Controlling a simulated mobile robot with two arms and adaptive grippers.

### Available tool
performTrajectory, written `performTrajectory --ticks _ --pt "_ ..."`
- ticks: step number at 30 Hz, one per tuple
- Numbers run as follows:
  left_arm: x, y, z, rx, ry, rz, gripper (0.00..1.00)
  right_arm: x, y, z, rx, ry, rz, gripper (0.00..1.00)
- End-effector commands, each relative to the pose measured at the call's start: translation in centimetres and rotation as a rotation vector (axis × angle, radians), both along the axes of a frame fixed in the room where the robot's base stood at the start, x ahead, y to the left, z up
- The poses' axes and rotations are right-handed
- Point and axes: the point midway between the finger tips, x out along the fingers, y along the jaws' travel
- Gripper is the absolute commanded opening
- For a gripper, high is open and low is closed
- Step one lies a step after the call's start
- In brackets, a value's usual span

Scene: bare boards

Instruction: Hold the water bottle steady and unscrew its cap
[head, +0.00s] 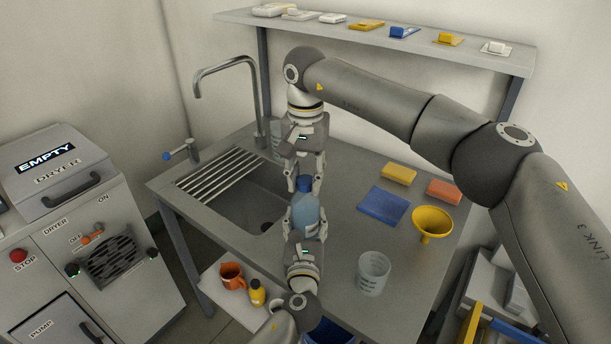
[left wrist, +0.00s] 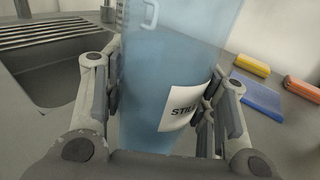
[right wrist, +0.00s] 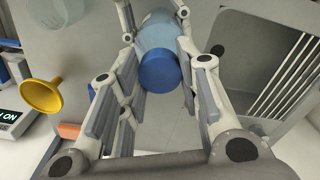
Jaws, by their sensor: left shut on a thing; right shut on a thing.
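The water bottle (head: 305,214) is pale blue and see-through, with a darker blue cap (head: 304,184). It stands over the counter beside the sink. My left gripper (head: 305,229) comes from the near side and is shut around the bottle's body. In the left wrist view the bottle (left wrist: 160,75) fills the middle between the fingers, its white label partly hidden by a finger. My right gripper (head: 304,181) reaches from the far side, its fingers on both sides of the cap, shut on it. The cap also shows in the right wrist view (right wrist: 160,70), on the bottle's end.
The sink (head: 258,205) lies left of the bottle, with a tap behind. Right of it are a blue cloth (head: 383,205), yellow and orange sponges, a yellow funnel (head: 432,222) and a clear beaker (head: 373,273).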

Motion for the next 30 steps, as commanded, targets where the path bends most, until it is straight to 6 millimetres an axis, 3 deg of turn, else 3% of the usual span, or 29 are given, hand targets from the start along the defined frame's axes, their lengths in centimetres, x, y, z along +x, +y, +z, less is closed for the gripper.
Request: performTrajectory --ticks 30 --pt "0.0 0.0 0.0 0.000 0.000 0.000 0.00 0.0 0.0 2.2 0.000 0.000 0.000 0.03"
